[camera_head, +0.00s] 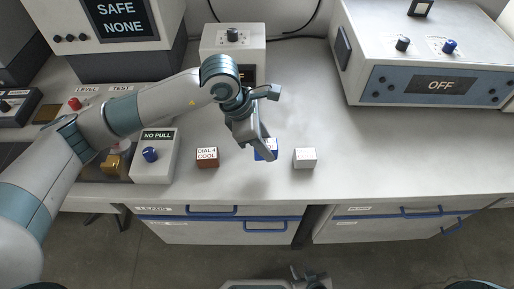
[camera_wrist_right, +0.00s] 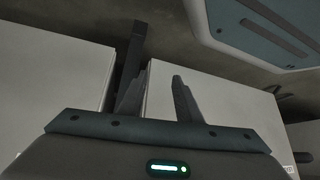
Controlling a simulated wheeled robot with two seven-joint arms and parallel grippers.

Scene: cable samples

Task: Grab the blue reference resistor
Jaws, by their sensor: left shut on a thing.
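The blue resistor block (camera_head: 272,144) is on the white bench in the head view, partly hidden behind the fingers of my left gripper. My left gripper (camera_head: 264,151) comes down on it from above and is shut on it. Whether the block still touches the bench cannot be told. My right gripper (camera_head: 312,277) is low at the bottom edge of the head view, in front of the bench drawers. In the right wrist view its two fingers (camera_wrist_right: 158,95) stand apart with nothing between them.
A brown block (camera_head: 207,160) labelled DIAL 4 COOL lies left of the blue one, and a white block (camera_head: 304,158) lies right. A NO PULL box (camera_head: 154,156) stands further left. A large device reading OFF (camera_head: 440,85) stands back right. The bench's right front is clear.

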